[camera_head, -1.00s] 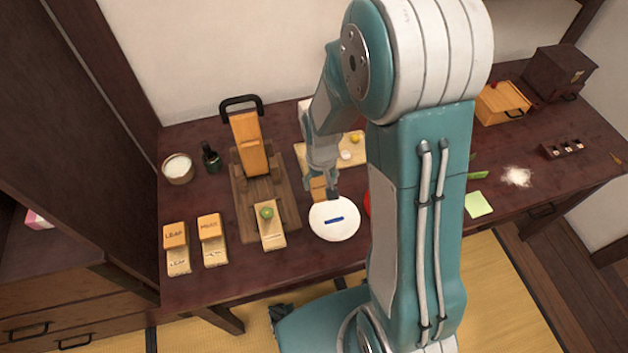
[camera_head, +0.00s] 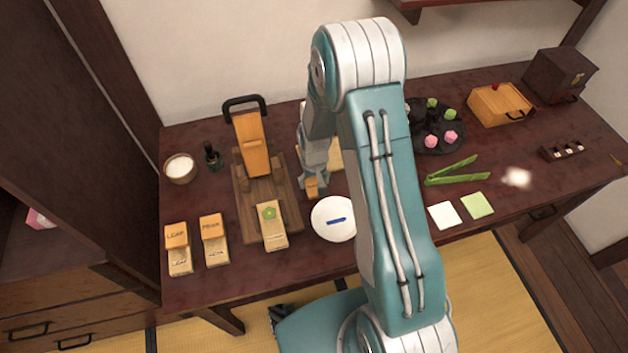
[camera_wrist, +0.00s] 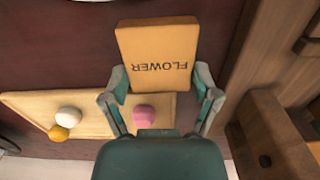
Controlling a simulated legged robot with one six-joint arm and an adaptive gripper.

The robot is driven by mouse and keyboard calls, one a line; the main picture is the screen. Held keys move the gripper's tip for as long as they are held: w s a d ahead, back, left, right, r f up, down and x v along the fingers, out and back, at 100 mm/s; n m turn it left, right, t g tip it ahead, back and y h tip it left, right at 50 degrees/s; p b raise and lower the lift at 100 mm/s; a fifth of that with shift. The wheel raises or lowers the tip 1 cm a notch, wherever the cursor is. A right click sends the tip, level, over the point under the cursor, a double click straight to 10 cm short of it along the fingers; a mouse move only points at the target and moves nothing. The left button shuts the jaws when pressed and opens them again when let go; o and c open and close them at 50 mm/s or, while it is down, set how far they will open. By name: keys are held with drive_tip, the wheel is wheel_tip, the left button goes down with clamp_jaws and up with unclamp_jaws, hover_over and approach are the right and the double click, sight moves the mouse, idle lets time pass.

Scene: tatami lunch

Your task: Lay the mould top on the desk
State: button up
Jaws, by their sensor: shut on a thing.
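My gripper (camera_head: 312,184) is shut on the flower mould top (camera_wrist: 158,50), an orange-brown wooden block marked FLOWER. In the head view the block (camera_head: 312,189) shows small below the fingers, near the white plate. It is over the dark red desk (camera_head: 290,272); I cannot tell whether it touches the surface. The pale flower mould base (camera_head: 275,240) lies to the left, with a green flower-shaped sweet (camera_head: 269,212) on it. The leaf mould (camera_head: 176,236) and another lettered mould (camera_head: 211,227) stand further left, each with an orange top on a pale base.
A wooden press (camera_head: 248,145) with a black handle stands left of the gripper. A white plate (camera_head: 326,229) with a blue item is in front. A pale board (camera_wrist: 25,103) holds white, yellow and pink balls. Green tongs (camera_head: 455,173) lie right. Desk space is clear along the front edge.

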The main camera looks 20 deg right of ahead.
drive_tip(key=shift+d, duration=0.25)
drive_tip(key=o, duration=1)
drive_tip(key=shift+f, duration=0.1)
drive_tip(key=shift+c, duration=0.2)
drive_tip(key=shift+a, duration=0.15)
wheel_tip(320, 180, up, 12)
wheel_tip(320, 180, up, 10)
drive_tip(key=t, duration=0.1)
hover_over(315, 182)
drive_tip(key=s, duration=0.3)
drive_tip(key=s+r+t, duration=0.4)
drive_tip(key=s+r, duration=1)
drive_tip(key=s, duration=0.5)
drive_tip(key=shift+s+r+t, duration=0.15)
drive_tip(key=shift+t, duration=0.15)
